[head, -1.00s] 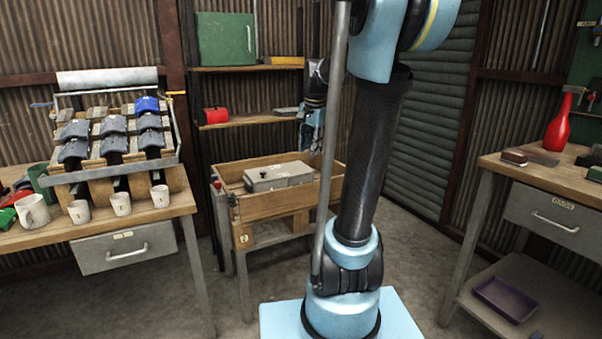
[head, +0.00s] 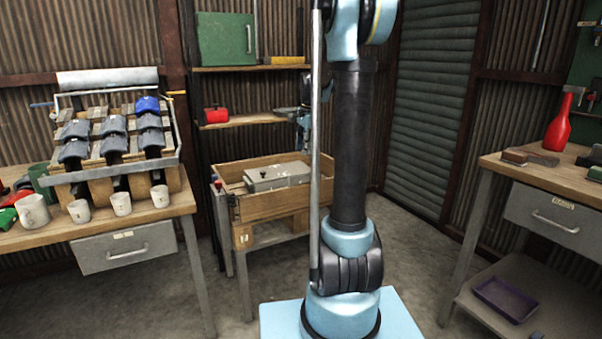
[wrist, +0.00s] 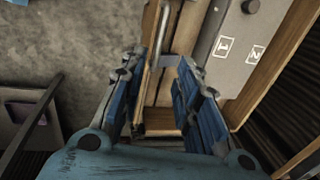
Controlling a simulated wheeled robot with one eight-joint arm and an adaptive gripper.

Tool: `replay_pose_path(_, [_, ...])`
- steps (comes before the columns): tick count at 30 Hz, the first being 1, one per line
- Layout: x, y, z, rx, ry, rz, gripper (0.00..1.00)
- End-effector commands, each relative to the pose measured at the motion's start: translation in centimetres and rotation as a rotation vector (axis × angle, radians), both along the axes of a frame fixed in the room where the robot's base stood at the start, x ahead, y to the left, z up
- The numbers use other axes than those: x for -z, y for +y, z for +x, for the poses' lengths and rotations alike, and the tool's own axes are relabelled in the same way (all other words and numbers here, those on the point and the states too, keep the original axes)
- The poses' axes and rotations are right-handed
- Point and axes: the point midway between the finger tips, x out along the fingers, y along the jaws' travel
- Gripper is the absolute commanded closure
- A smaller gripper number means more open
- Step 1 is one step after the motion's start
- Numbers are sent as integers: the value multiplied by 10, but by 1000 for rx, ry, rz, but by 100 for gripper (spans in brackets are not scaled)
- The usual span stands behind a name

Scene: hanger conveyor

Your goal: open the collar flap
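I cannot make out a part that is surely the collar flap. A grey metal case (head: 278,177) with a dark knob sits in a wooden open box on a stand; its labelled side also shows in the wrist view (wrist: 226,50), right of my fingers. My gripper (head: 303,122) is above that box at its back right, partly behind my arm in the head view. In the wrist view my gripper (wrist: 165,100) is open, its blue-padded fingers apart. A thin metal rod (wrist: 154,50) and wooden slats show in the gap; whether anything touches the fingers is unclear.
The wooden box (head: 240,210) has raised walls around the case. A left bench (head: 155,212) holds a roofed rack and several mugs. A right bench (head: 570,184) holds a red bottle (head: 559,125). Shelves stand behind the box.

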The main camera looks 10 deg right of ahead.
Motion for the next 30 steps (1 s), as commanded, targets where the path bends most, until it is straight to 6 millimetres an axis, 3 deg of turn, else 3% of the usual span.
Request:
replay_pose_path(12, [73, 4, 14, -1, 0, 0, 70])
replay_pose_path(18, [100, 6, 19, -1, 0, 0, 70])
replay_pose_path(30, [114, 7, 21, -1, 0, 0, 70])
